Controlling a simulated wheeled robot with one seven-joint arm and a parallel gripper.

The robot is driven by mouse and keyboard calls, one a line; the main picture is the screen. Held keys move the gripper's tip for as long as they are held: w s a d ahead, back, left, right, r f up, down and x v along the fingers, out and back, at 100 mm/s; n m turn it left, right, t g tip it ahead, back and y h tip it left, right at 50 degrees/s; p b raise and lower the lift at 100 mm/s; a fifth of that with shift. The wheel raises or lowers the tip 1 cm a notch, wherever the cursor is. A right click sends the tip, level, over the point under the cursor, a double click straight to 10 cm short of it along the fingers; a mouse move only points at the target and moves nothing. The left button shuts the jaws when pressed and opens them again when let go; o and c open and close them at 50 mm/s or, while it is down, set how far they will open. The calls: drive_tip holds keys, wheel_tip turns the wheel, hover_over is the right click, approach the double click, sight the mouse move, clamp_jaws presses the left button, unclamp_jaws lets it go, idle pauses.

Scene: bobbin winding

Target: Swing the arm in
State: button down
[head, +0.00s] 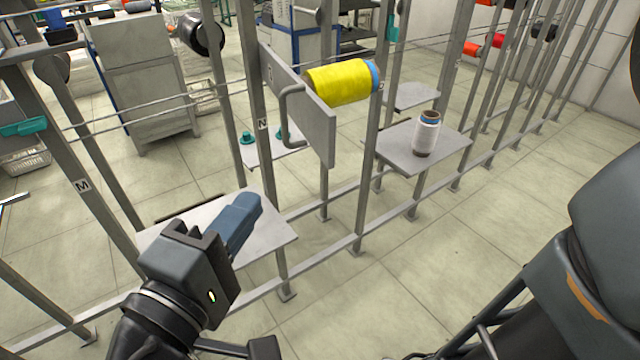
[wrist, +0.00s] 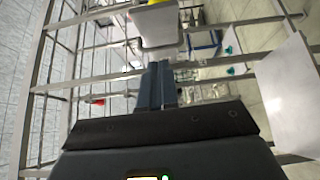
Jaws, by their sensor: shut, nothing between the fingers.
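The swing arm (head: 300,105) is a flat grey plate at the post marked N, with a bent grey handle (head: 287,115) on its near face. It sticks out from the frame toward the lower right. A yellow bobbin (head: 338,85) with a blue end sits at its far side. My gripper (head: 250,205) is at the lower left of the head view, below and left of the handle and apart from it. Its blue fingers are together and empty. In the wrist view the fingers (wrist: 160,68) point toward a pale plate (wrist: 158,28), with a bit of yellow above it.
A shelf (head: 278,232) lies beneath my gripper in the head view. Another shelf (head: 445,150) carries a white bobbin (head: 426,134). Posts and low rails of the metal rack surround the arm. A black bobbin (head: 203,33) hangs farther back. The floor at the front right is clear.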

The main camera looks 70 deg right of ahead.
drive_tip(key=p, duration=0.1)
approach(324, 142)
drive_tip(key=w+d, duration=0.2)
drive_tip(key=w, duration=0.1)
drive_tip(key=s+d, duration=0.2)
drive_tip(key=d, duration=0.1)
drive_tip(key=shift+s+r+m+g+p, duration=0.1)
drive_tip(key=shift+r+m+g+p, duration=0.05)
drive_tip(key=shift+m+g+p, duration=0.2)
drive_tip(key=shift+s+d, duration=0.35)
